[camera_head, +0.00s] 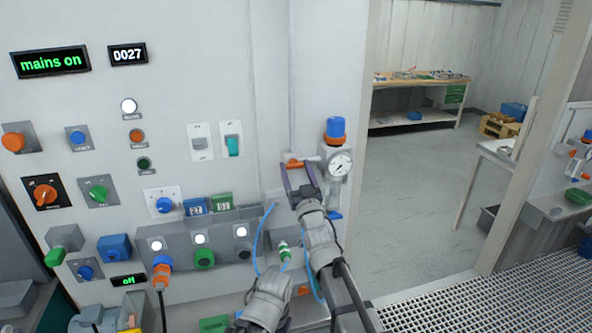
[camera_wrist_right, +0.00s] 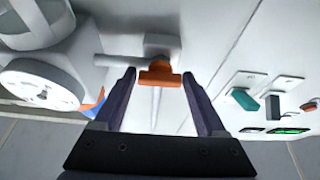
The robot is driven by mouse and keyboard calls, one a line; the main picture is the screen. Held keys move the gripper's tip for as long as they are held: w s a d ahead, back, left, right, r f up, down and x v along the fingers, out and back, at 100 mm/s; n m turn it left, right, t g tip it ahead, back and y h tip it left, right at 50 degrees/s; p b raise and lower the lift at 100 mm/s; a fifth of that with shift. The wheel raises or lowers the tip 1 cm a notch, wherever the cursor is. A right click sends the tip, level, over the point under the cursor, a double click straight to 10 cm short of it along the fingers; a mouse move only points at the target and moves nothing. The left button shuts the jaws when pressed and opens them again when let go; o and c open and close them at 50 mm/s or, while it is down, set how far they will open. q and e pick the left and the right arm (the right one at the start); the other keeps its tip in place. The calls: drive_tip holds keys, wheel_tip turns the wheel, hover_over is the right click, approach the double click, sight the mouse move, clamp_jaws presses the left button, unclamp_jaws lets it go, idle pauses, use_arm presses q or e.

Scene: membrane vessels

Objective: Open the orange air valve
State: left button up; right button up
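The orange air valve (camera_head: 293,163) is a small orange handle on a grey pipe at the panel's right edge, left of the pressure gauge (camera_head: 340,164). My right gripper (camera_head: 299,166) is at the valve. In the right wrist view, the orange valve handle (camera_wrist_right: 160,77) shows between the two fingertips of the right gripper (camera_wrist_right: 161,74). The fingers are wide apart, with a visible gap on each side of the handle. I do not see my left gripper.
A blue-capped regulator (camera_head: 336,130) stands just right of the valve, with its gauge close to the right fingers. A teal rocker switch (camera_head: 233,145) is on the panel to the left. A blue hose (camera_head: 260,243) hangs below. Open floor (camera_head: 420,185) lies to the right.

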drive_tip(key=c, duration=1)
drive_tip(key=shift+n, duration=0.4)
drive_tip(key=n+y, duration=0.1)
drive_tip(key=n, duration=0.1)
drive_tip(key=n+g+y+p, duration=0.1)
drive_tip(key=n, duration=0.2)
drive_tip(key=shift+w+d+r+y, duration=0.1)
drive_tip(key=shift+d+r+y, duration=0.05)
drive_tip(key=shift+y, duration=0.25)
drive_tip(key=n+g+y, duration=0.1)
drive_tip(key=n, duration=0.1)
drive_tip(key=n+g+y+p, duration=0.1)
drive_tip(key=n, duration=0.2)
drive_tip(key=shift+r, duration=0.1)
drive_tip(key=n+g+p, duration=0.1)
drive_tip(key=n, duration=0.2)
drive_tip(key=n+g+y+p, duration=0.1)
drive_tip(key=n+p, duration=0.1)
drive_tip(key=shift+d+r+n, duration=0.1)
drive_tip(key=shift+n, duration=0.3)
drive_tip(key=shift+n+g+p, duration=0.8)
drive_tip(key=shift+n+p, duration=0.4)
drive_tip(key=shift+n, duration=0.7)
